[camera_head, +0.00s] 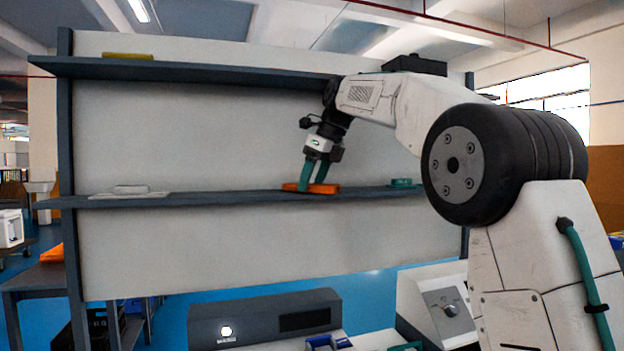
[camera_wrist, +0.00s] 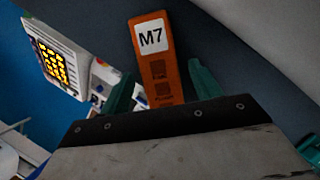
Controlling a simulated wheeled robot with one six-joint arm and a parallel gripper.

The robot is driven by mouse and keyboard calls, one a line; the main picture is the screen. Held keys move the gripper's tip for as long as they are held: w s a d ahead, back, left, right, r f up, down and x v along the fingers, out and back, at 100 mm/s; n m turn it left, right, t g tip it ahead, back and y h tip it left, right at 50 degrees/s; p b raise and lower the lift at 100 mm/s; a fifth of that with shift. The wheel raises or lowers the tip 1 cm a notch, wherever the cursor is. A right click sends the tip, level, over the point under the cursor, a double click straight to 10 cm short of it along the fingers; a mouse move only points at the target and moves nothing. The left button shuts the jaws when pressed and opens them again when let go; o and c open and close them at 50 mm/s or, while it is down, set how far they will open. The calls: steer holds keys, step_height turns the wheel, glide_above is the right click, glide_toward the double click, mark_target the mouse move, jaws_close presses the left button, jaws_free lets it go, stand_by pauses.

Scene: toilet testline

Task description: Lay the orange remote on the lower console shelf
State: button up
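The orange remote (camera_head: 329,188) lies flat on the lower console shelf (camera_head: 230,198), right of its middle. In the wrist view the remote (camera_wrist: 157,62) shows a white "M7" label at its far end, and its near end is hidden behind my gripper's body. My gripper (camera_head: 312,184) points down at the remote, with its teal fingers at the shelf. In the wrist view my gripper (camera_wrist: 161,72) has one finger on each side of the remote, with a visible gap on both sides. It is open.
A white item (camera_head: 130,191) lies on the lower shelf at left, and a green item (camera_head: 401,183) at right near my arm. The upper shelf (camera_head: 190,71) overhangs, holding a yellow item (camera_head: 128,57). The lower shelf is clear between the white item and the remote.

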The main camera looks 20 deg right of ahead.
steer(key=shift+r, duration=0.1)
steer(key=shift+r, duration=0.25)
steer(key=s+d, duration=0.8)
steer(key=shift+s+d+r, duration=0.35)
steer(key=shift+s+d, duration=0.05)
steer(key=s+a+f+n+g+h, duration=0.1)
steer(key=s+a+f+n, duration=0.2)
steer(key=s+f+n, duration=1)
steer(key=s+a+f+n+h, duration=0.2)
steer(key=s+f+n, duration=1.2)
steer(key=s, duration=0.9)
steer(key=shift+a+f+g, duration=0.4)
steer(key=shift+a+f, duration=0.3)
steer(key=shift+f, duration=0.25)
steer(key=shift+s, duration=0.1)
